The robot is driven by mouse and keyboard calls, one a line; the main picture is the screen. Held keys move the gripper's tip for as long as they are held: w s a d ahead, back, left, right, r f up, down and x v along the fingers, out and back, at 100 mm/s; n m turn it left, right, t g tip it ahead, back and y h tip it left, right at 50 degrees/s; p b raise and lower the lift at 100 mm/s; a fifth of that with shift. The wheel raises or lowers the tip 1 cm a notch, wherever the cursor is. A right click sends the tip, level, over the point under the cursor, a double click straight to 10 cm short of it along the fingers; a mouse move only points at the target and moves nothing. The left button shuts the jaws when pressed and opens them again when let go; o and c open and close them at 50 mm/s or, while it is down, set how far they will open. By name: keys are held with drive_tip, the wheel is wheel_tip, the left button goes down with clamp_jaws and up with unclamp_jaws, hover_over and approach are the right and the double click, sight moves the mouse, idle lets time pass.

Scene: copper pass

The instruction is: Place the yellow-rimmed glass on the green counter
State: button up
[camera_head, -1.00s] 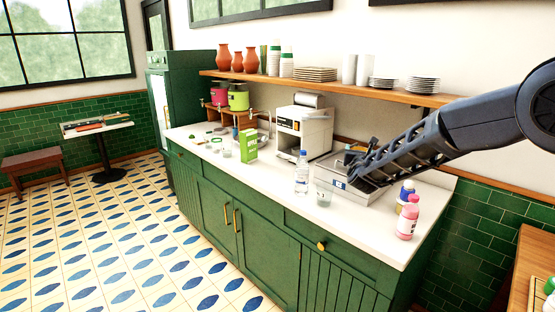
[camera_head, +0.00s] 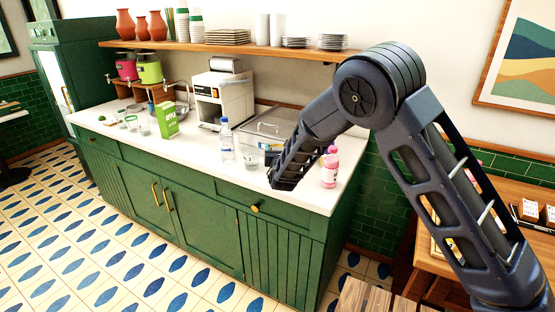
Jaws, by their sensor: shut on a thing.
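My gripper (camera_head: 279,182) is at the lower end of my dark arm, in front of the right part of the green counter. It is small and dark here, and the thing in its jaws cannot be made out. The green counter (camera_head: 300,194) has green cabinet fronts and a white top. A clear glass (camera_head: 250,157) stands on it, left of my gripper and beside a water bottle (camera_head: 226,138). Another clear glass (camera_head: 143,127) stands further left. I cannot make out a yellow rim on either.
A pink bottle (camera_head: 329,169) stands right of my gripper. A metal basin (camera_head: 264,134) lies behind it, partly hidden by my arm. A green carton (camera_head: 167,120) and white machine (camera_head: 223,98) stand further left. A wooden table (camera_head: 470,253) is at the right.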

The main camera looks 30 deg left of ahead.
drive_tip(key=shift+f, duration=2.15)
drive_tip(key=shift+f, duration=0.1)
drive_tip(key=o, duration=1.4)
drive_tip(key=v, duration=1.2)
